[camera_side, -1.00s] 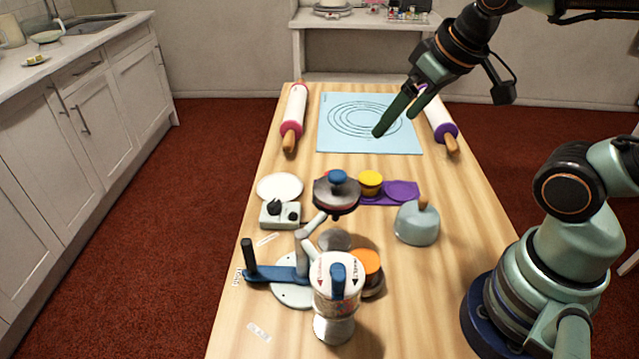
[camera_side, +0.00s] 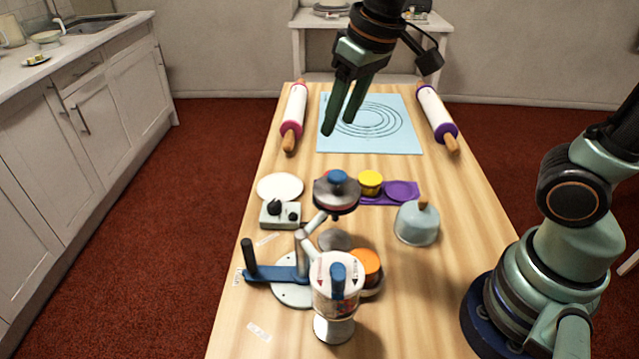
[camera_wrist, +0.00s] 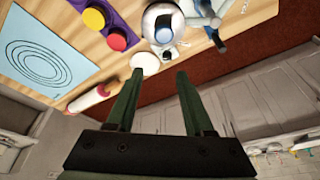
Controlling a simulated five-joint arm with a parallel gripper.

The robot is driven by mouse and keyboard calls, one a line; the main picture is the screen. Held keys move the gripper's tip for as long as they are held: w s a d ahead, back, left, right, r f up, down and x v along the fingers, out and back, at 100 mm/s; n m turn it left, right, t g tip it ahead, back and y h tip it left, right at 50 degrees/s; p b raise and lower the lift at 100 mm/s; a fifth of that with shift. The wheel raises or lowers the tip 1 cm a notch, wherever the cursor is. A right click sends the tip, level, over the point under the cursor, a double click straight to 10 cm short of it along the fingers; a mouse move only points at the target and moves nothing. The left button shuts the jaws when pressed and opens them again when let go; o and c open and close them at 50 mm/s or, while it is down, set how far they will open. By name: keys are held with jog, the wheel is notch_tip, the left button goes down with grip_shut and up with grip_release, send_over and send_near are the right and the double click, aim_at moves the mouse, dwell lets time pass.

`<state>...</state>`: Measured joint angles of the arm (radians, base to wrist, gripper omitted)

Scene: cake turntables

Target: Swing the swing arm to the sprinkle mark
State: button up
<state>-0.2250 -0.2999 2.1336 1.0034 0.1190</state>
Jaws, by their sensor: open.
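The swing arm is a blue bar (camera_side: 275,273) with a black upright handle (camera_side: 249,255), reaching left from a grey post (camera_side: 301,252) on a round white base (camera_side: 288,293). Grey arms on the post carry a dark round head with a blue knob (camera_side: 337,178) and a clear canister with a blue handle (camera_side: 338,279). A small label (camera_side: 239,277) lies by the handle; its text is too small to read, and I cannot tell which mark is the sprinkle mark. My gripper (camera_side: 340,128) is open and empty above the blue mat, well behind the swing arm. It also shows in the wrist view (camera_wrist: 160,75).
A white disc (camera_side: 280,187) and a grey control box (camera_side: 279,214) stand behind the swing arm. A purple tray (camera_side: 402,191) with a yellow piece (camera_side: 370,181), and a domed cover (camera_side: 417,225), stand to the right. Rolling pins (camera_side: 293,112) (camera_side: 437,115) flank the blue mat (camera_side: 400,145).

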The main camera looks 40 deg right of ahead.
jog(key=w+a+f+n+g, duration=0.1)
jog(key=w+a+f+g, duration=0.15)
jog(key=a, duration=0.55)
jog(key=n, duration=0.1)
send_near(246, 241)
jog(key=shift+g+h, duration=0.4)
jog(key=shift+g, duration=0.05)
jog(key=f, duration=0.8)
jog(key=shift+w+a+f, duration=0.15)
jog(key=shift+w+a, duration=0.2)
jog(key=shift+f, duration=0.3)
jog(key=shift+c, duration=0.6)
grip_shut()
jog(key=shift+r, duration=0.1)
jog(key=shift+w, duration=0.1)
jog(key=shift+w+d, duration=0.4)
jog(key=shift+d, duration=0.2)
jog(key=shift+w+d, duration=0.4)
jog(key=shift+d, duration=0.15)
